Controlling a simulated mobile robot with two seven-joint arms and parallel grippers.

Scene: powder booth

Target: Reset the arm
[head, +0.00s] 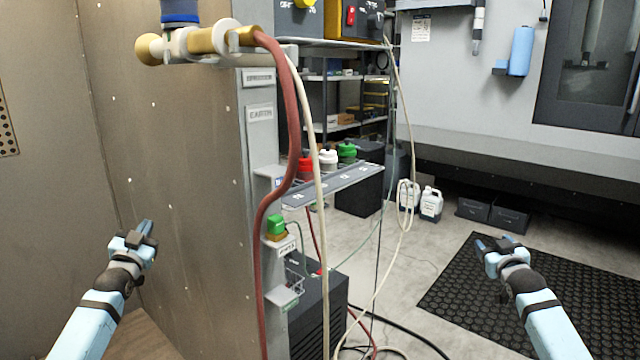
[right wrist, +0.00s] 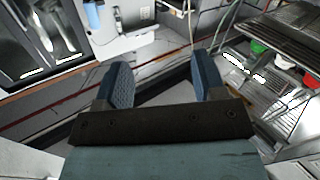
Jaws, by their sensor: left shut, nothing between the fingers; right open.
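My left gripper (head: 146,229) is shut and empty, in front of the brown metal booth wall at the lower left of the head view. My right gripper (head: 494,242) is open and empty, above the black floor mat at the lower right. In the right wrist view its two blue fingers (right wrist: 162,88) stand apart with nothing between them. Both arms reach forward from the bottom of the head view and touch nothing that I can see.
A grey post with a red hose (head: 263,220) and pale cables stands between the arms. A shelf (head: 335,185) holds red, white and green-capped containers. A black mat (head: 590,290) lies on the floor at right. White jugs (head: 431,204) stand behind. Space around the right gripper looks clear.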

